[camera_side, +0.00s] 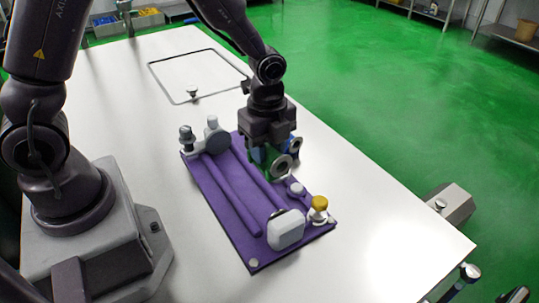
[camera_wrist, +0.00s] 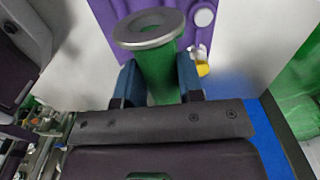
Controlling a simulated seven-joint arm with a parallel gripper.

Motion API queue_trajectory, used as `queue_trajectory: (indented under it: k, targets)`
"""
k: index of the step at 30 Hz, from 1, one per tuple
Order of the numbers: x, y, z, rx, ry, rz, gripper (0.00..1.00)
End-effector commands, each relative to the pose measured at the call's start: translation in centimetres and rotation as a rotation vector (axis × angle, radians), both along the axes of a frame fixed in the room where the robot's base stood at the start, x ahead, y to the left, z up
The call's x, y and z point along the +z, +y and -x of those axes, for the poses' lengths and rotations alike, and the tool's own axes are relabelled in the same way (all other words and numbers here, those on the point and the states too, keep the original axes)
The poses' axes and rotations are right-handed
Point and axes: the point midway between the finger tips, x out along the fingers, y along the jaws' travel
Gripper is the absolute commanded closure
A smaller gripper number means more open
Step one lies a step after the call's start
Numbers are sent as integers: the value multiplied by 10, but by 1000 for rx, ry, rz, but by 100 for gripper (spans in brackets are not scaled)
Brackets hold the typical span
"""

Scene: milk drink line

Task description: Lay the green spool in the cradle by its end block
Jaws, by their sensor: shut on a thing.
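My gripper (camera_side: 272,150) is shut on the green spool (camera_side: 260,156), over or just beside the right long edge of the purple board (camera_side: 222,207). In the wrist view, the spool's green barrel (camera_wrist: 158,72) sits between the two blue fingers, with its pale ring-shaped flange (camera_wrist: 149,28) beyond them. The cradle seems to be the two parallel purple rails (camera_side: 232,190) on the board. A pale rounded block (camera_side: 286,230) stands at the near end and a grey round-faced one (camera_side: 215,140) at the far end. I cannot tell the spool's exact height above the board.
A yellow-topped knob (camera_side: 320,203) stands at the board's near right corner, and a dark knob (camera_side: 186,134) at its far left corner. A small pale fitting (camera_side: 297,188) is close to the spool. A dark rectangular outline (camera_side: 198,76) lies farther back.

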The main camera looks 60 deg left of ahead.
Motion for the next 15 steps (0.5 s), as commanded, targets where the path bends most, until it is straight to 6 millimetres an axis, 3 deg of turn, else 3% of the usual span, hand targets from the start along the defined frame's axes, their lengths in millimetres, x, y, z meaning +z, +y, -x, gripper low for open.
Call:
queue_trajectory:
  k: [5,9,15]
  targets:
    - [-25,-17,23,-42,5,-1,100]
    - [-50,-18,25,-45,5,-1,100]
    - [-71,-18,24,-44,2,0,100]
